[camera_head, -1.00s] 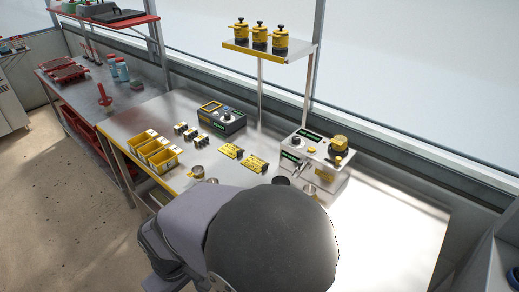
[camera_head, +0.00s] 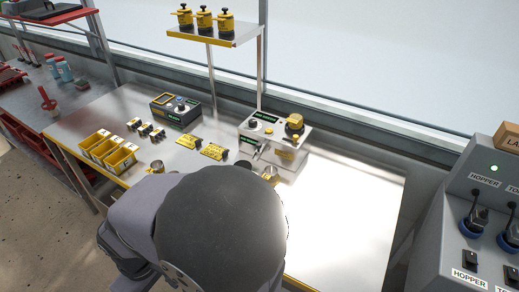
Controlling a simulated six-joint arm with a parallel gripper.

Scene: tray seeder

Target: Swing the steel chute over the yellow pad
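I cannot make out a steel chute or a yellow pad for certain. A steel bench machine (camera_head: 275,138) with a yellow knob on top stands on the steel bench (camera_head: 345,200); a small metal part (camera_head: 258,151) sticks out at its front and is too small to identify. Two flat yellow-labelled pieces (camera_head: 214,152) lie left of the machine. A grey control panel (camera_head: 480,210) with levers marked HOPPER stands at the right edge. My arm's dark round joint fills the lower middle and hides part of the bench. My gripper is not in view.
Yellow bins (camera_head: 107,148), small black-and-yellow blocks (camera_head: 145,128) and a dark instrument box (camera_head: 175,109) sit on the bench's left half. A raised shelf (camera_head: 215,37) carries yellow pots. The bench's right half is bare.

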